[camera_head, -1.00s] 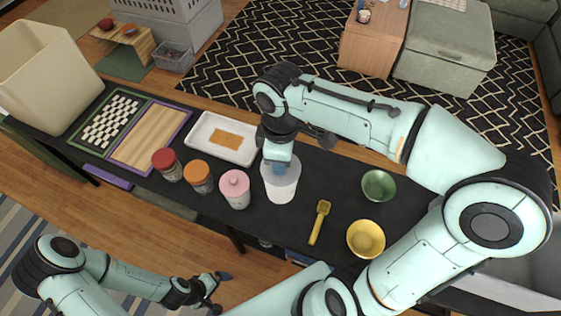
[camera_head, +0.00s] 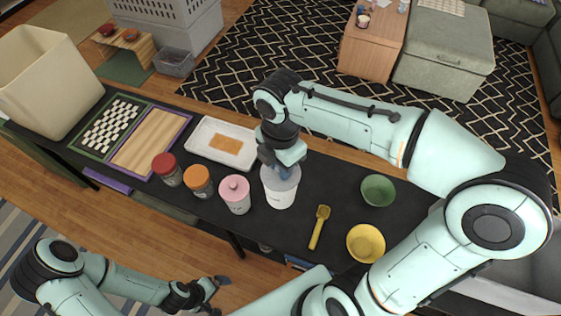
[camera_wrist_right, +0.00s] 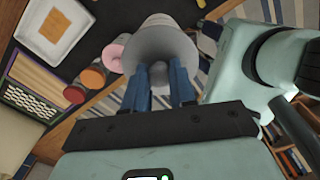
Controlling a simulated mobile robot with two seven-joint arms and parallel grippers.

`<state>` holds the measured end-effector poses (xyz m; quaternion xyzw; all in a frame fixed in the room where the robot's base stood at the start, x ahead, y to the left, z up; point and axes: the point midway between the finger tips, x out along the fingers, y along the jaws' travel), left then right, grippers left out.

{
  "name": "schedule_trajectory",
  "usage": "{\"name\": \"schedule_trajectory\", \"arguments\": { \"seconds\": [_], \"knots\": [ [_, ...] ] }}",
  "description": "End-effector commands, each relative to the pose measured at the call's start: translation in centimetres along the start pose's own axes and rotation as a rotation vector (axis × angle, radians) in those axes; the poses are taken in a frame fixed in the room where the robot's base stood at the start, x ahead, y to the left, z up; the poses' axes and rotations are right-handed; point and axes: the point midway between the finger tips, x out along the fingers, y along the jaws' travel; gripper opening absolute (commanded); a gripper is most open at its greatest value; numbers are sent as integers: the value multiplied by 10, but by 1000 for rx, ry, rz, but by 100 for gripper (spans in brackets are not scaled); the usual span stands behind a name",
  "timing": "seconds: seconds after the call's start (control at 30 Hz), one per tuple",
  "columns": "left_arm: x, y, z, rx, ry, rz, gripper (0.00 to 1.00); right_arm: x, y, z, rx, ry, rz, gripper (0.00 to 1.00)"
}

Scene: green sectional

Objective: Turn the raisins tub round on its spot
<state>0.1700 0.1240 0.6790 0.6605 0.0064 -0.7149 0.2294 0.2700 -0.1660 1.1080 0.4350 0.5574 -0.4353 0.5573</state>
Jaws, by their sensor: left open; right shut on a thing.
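The tub (camera_head: 281,197) is white with a grey lid and stands upright on the dark table, to the right of the pink-lidded jar. I take it for the raisins tub, though its lettering is too small to read. A small dark mark shows on its front. My right gripper (camera_head: 284,172) comes down from above and is shut on the tub's lid. In the right wrist view the blue fingers (camera_wrist_right: 166,82) reach to the grey lid (camera_wrist_right: 160,46), which hides most of the tub. My left gripper (camera_head: 217,293) is open and empty, off the table's near edge.
A pink-lidded jar (camera_head: 236,198) stands close left of the tub, then an orange-lidded jar (camera_head: 198,183) and a red-lidded jar (camera_head: 167,171). A white tray (camera_head: 205,135) lies behind. A yellow scoop (camera_head: 318,228), yellow bowl (camera_head: 366,249) and green bowl (camera_head: 378,185) are to the right.

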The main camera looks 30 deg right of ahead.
Motion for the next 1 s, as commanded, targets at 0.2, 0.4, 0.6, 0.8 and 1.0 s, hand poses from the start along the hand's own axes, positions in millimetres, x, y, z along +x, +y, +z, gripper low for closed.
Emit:
{"name": "schedule_trajectory", "arguments": {
  "seconds": [0.2, 0.4, 0.6, 0.8, 1.0],
  "knots": [
    [-1, 0, -1, 0, 1, 0, 100, 0, 0, 0, -102, 0, 2, 0],
    [-1, 0, -1, 0, 1, 0, 100, 0, 0, 0, -109, 0, 2, 0],
    [-2, 2, -2, 1, 3, 1, 100, -1, 0, 0, -331, -1, 3, 0],
    [-3, 2, -3, 1, 4, 1, 100, -1, 0, 0, -462, -1, 2, 0],
    [-3, 2, -3, 1, 4, 1, 100, 0, 0, 0, -462, 0, 2, 0]
  ]
}}
